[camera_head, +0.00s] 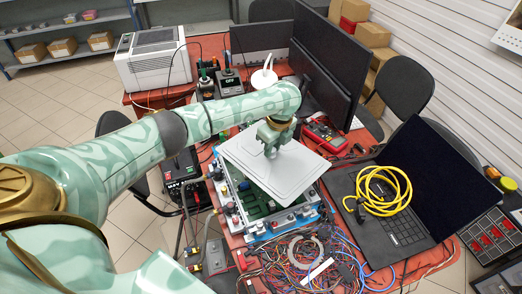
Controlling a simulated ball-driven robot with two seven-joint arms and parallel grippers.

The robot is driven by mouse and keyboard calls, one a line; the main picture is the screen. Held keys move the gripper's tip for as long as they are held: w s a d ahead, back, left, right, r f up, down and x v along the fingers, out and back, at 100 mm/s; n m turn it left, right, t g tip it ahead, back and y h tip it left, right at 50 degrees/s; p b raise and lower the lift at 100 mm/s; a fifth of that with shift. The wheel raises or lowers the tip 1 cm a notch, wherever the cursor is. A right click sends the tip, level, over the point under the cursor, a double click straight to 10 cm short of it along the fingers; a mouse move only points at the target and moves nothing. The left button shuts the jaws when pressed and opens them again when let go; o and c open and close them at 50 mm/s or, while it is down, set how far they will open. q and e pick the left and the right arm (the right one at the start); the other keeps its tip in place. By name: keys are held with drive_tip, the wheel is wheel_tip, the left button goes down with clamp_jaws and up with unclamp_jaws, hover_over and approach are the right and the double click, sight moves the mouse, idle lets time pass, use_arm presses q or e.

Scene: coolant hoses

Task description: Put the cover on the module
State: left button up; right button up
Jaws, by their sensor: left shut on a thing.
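The cover is a flat pale grey panel (270,172). My left gripper (270,150) is shut on the cover near its upper middle and holds it tilted above the module. The module (262,226) is an open box with a green circuit board inside and a light blue and silver frame, on the red table. The cover hides much of the module's far part. I cannot tell whether the cover touches the module's rim. My right gripper is not in view.
Tangled coloured wires (305,262) lie in front of the module. A laptop (400,215) with a coiled yellow cable (384,190) is at right. Monitors (325,70) and a red multimeter (325,134) stand behind. A white printer (152,58) is at back left.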

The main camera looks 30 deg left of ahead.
sight(262, 151)
use_arm(q)
drive_tip(key=a+f+m, duration=0.1)
drive_tip(key=f+m, duration=0.1)
drive_tip(key=a+f+m, duration=0.2)
drive_tip(key=shift+s+a+f+t, duration=0.1)
drive_tip(key=shift+s+a+t, duration=0.1)
drive_tip(key=shift+a+t, duration=0.1)
wheel_tip(262, 151, down, 3)
drive_tip(key=b, duration=0.3)
drive_tip(key=shift+f, duration=0.75)
drive_tip(key=shift+m, duration=0.3)
drive_tip(key=shift+f, duration=0.2)
drive_tip(key=shift+f, duration=0.65)
drive_tip(key=shift+f, duration=0.15)
